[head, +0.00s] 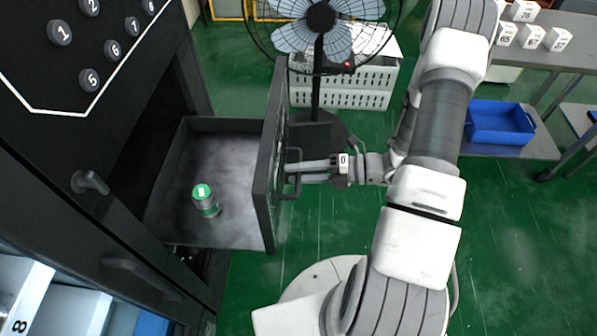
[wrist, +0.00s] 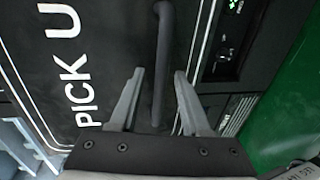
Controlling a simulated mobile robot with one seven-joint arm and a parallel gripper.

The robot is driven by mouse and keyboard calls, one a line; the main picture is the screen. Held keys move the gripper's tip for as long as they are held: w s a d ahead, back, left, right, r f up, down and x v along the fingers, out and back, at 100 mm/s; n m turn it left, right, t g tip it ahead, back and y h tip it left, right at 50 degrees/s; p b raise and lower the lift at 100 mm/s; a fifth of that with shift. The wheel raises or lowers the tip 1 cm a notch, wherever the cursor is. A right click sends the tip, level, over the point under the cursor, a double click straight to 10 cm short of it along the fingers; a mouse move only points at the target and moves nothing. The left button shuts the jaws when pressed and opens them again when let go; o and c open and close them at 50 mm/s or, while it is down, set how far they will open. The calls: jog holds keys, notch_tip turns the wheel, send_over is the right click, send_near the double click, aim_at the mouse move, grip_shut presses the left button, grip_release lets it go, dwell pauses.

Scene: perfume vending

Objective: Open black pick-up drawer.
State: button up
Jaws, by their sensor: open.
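The black pick-up drawer (head: 263,190) is pulled out from the black machine, and its inside shows from above. A green and dark cylindrical item (head: 205,201) stands in the drawer. The drawer front carries a black bar handle (head: 292,173); in the wrist view the handle (wrist: 162,60) runs between my fingers, beside white "PICK U" lettering. My gripper (head: 297,166) is at the handle from the outside. In the wrist view my gripper (wrist: 158,80) has its two fingers apart, one on each side of the handle, with gaps visible.
The machine front has numbered round buttons (head: 90,79) and another handle (head: 90,183). A fan (head: 320,20) stands behind the drawer near a white crate (head: 345,88). A blue bin (head: 500,123) sits on a shelf at right. Green floor is open right of my arm.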

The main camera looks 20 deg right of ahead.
jog(key=p+v, duration=0.1)
jog(key=v, duration=1.6)
jog(key=shift+d, duration=0.2)
jog(key=a+r+n+g+h+p, duration=0.25)
jog(key=a+r+n+h, duration=0.2)
jog(key=r+n, duration=0.55)
jog(key=a+r+n+g+h+p, duration=0.1)
jog(key=a+r+n+g+h, duration=0.25)
jog(key=a+r+n, duration=0.45)
jog(key=s+a+r+n+t+h+p, duration=0.1)
jog(key=s+r+n+t+h, duration=0.2)
jog(key=r+n, duration=0.4)
jog(key=s+a+r+n+t+h+p, duration=0.2)
jog(key=r+n, duration=0.6)
jog(key=n, duration=0.7)
jog(key=shift+s+r+t+h+p, duration=0.3)
jog(key=shift+s+t+h, duration=0.4)
jog(key=shift+s, duration=0.45)
